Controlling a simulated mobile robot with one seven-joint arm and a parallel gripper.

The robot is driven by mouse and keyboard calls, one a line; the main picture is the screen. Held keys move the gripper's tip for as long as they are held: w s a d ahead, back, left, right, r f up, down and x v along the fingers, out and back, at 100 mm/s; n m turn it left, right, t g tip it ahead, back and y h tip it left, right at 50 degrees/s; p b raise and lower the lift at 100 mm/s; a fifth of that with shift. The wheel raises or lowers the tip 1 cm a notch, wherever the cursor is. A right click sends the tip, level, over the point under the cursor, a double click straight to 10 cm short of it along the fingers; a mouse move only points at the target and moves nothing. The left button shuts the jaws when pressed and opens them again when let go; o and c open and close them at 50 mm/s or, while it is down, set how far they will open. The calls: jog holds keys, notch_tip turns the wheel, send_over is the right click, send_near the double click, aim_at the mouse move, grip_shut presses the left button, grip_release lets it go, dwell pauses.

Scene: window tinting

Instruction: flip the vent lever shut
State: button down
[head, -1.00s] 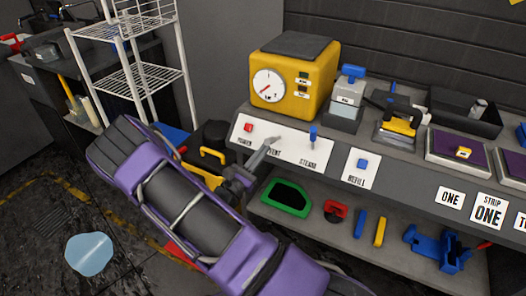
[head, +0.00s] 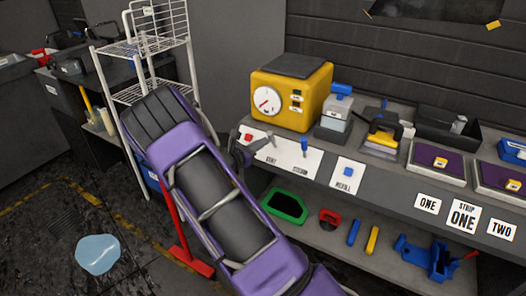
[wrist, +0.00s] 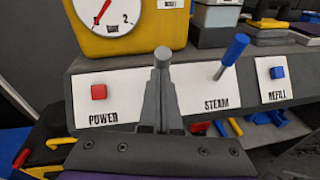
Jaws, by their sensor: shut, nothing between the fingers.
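The grey vent lever (head: 270,140) stands up from the white control panel, above the VENT label, in the head view. In the wrist view a grey rod with a rounded top (wrist: 162,55), which looks like this lever, rises in line with my fingers and hides the VENT label. My gripper (head: 243,154) is shut and empty, at the panel's left end beside the lever. Its closed fingers show at the centre of the wrist view (wrist: 161,105). Whether they touch the lever cannot be told.
The red power button (wrist: 99,92) is left of the lever; the blue steam lever (wrist: 231,56) and blue refill button (wrist: 277,72) are right. The yellow gauge box (head: 292,92) stands behind the panel. A green-rimmed opening (head: 285,206) lies below. A white wire rack (head: 140,60) stands at left.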

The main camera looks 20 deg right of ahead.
jog(key=shift+w+d+r, duration=0.45)
jog(key=shift+d+r, duration=0.1)
jog(key=shift+r, duration=0.2)
jog(key=shift+w+d+r, duration=0.1)
jog(key=shift+d+r, duration=0.1)
jog(key=shift+r, duration=0.1)
jog(key=shift+a, duration=0.1)
jog(key=v, duration=1.3)
jog(key=shift+a+r+b, duration=0.3)
jog(key=shift+w, duration=0.15)
